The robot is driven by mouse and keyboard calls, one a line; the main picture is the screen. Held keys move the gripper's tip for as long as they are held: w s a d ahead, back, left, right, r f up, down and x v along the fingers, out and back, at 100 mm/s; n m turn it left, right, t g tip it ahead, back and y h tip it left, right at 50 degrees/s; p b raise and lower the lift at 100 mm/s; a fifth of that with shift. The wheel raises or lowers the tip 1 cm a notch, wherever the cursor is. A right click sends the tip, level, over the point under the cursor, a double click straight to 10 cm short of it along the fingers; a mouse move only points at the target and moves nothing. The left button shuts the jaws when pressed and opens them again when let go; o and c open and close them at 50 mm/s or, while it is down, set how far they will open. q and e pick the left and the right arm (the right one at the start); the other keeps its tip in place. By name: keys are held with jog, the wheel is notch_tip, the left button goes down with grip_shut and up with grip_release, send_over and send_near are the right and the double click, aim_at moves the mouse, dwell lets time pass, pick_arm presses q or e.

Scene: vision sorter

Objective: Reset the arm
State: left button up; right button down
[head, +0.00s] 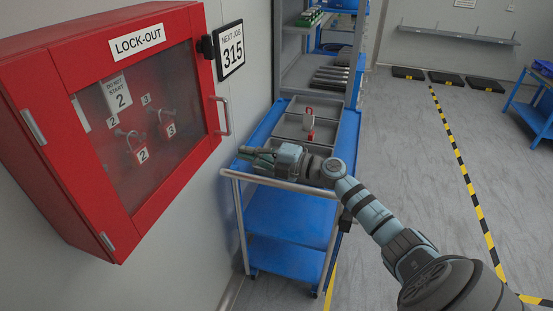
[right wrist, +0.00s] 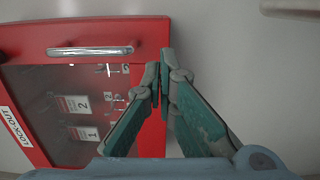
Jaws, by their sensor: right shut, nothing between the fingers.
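My right arm reaches in from the lower right in the head view. Its gripper (head: 244,155) is shut and empty, pointing left above the front of the blue cart (head: 290,212). In the right wrist view the green fingers (right wrist: 163,78) meet at their tips, in front of the right edge of the red lock-out cabinet (right wrist: 95,28). The cabinet (head: 150,52) hangs on the wall at the left of the head view, its clear-fronted door looking shut. Whether the fingers touch anything cannot be told. My left gripper is not in view.
Grey trays (head: 292,130) lie on the cart's top, with a red-and-white item (head: 309,122) at them. A "NEXT JOB 315" sign (head: 230,49) is beside the cabinet. Tagged padlocks (head: 142,155) hang inside. A shelf rack (head: 330,70) stands behind. Open floor (head: 410,150) lies right.

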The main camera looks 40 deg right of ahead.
jog(key=b+v, duration=0.1)
jog(key=v, duration=0.5)
jog(key=shift+s+d+f+b, duration=0.15)
jog(key=shift+d+f+b, duration=0.1)
jog(key=shift+d+b, duration=0.15)
